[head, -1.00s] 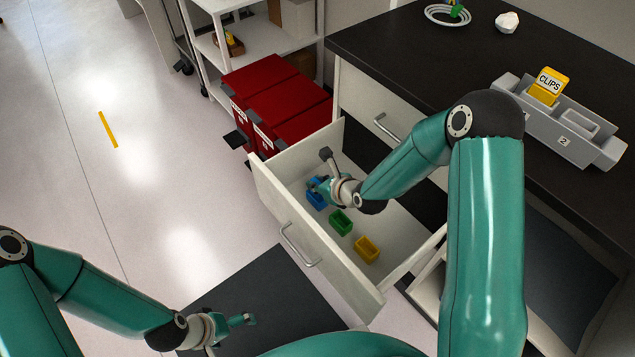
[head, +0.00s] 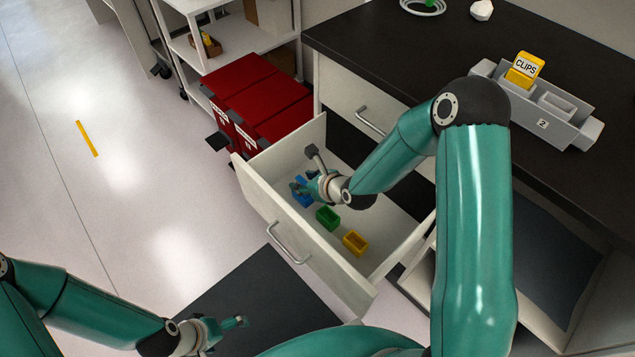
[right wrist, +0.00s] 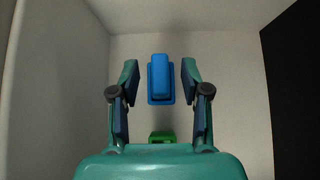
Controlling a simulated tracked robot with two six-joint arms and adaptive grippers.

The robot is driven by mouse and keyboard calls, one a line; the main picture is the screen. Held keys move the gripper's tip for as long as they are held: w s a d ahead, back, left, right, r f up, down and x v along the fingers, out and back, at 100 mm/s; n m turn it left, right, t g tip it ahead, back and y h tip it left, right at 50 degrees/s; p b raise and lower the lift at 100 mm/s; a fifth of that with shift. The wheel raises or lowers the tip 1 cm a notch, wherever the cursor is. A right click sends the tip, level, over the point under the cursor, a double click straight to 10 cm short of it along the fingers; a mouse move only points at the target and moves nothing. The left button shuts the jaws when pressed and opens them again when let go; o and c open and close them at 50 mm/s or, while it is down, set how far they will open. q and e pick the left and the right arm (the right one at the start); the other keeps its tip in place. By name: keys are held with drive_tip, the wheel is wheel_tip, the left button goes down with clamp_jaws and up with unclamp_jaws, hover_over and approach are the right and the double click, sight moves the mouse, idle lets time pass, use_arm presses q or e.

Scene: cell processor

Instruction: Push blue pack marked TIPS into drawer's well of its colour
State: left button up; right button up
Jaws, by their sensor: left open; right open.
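The open drawer (head: 305,251) holds a blue well (head: 305,202), a green well (head: 327,218) and a yellow well (head: 355,243). In the right wrist view, a blue pack (right wrist: 160,74) sits upright in or over the blue well (right wrist: 160,101); how deep it sits I cannot tell. No TIPS marking is readable. My right gripper (head: 303,187) is open above the blue well, with its fingers (right wrist: 160,83) apart on both sides of the pack and clear gaps between. My left gripper (head: 240,322) is open and empty above the dark floor mat, away from the drawer.
On the dark bench, a grey caddy (head: 545,112) marked 2 holds a yellow CLIPS pack (head: 525,68). Red bins (head: 255,95) stand behind the drawer beside a white shelf (head: 240,38). The drawer walls surround my right gripper.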

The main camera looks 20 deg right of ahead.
drive_tip(key=v, duration=1)
drive_tip(key=shift+s+r, duration=0.2)
drive_tip(key=shift+s, duration=0.15)
drive_tip(key=shift+d, duration=0.1)
